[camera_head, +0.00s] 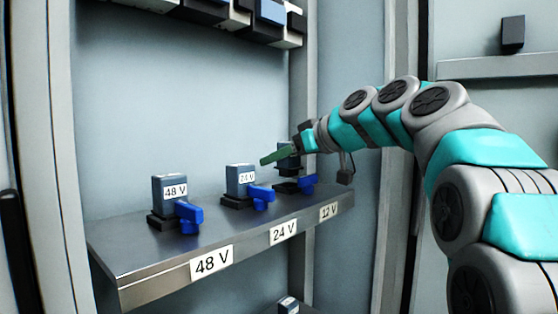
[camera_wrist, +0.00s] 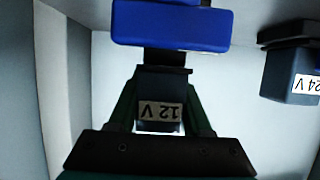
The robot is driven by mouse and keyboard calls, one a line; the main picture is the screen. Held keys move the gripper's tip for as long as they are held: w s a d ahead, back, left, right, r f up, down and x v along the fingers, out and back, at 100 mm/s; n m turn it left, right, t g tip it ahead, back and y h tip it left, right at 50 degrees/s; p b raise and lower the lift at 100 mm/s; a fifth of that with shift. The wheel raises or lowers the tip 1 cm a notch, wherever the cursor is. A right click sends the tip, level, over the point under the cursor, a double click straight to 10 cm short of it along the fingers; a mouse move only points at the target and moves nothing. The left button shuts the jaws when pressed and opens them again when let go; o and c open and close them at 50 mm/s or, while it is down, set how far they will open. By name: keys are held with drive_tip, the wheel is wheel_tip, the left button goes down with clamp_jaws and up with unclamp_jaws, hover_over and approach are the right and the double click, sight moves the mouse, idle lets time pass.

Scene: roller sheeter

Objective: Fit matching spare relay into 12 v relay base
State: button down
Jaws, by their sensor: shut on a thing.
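My gripper (camera_head: 284,154) is shut on a dark grey relay (camera_head: 289,163) at the right end of the shelf. In the wrist view, the fingers (camera_wrist: 163,105) clasp both sides of this relay (camera_wrist: 158,84), whose 12 V label appears upside down. The black 12 V relay base (camera_head: 286,187) is directly below the held relay, with a blue lever (camera_head: 307,180) beside it. The blue lever also fills the top of the wrist view (camera_wrist: 171,27). The relay looks upright and close above the base; I cannot tell whether they touch.
The metal shelf (camera_head: 140,262) also carries the 48 V relay (camera_head: 170,187) and 24 V relay (camera_head: 240,181), each in a base with a blue lever. Another relay (camera_head: 288,305) shows lower down. Modules (camera_head: 270,12) hang above. A cabinet post stands right of the shelf.

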sight(295, 164)
drive_tip(key=shift+f, duration=0.15)
drive_tip(key=shift+f+b, duration=0.35)
drive_tip(key=shift+b, duration=0.15)
drive_tip(key=shift+f+b, duration=0.9)
drive_tip(key=shift+c, duration=1.3)
unclamp_jaws()
drive_tip(key=v, duration=0.8)
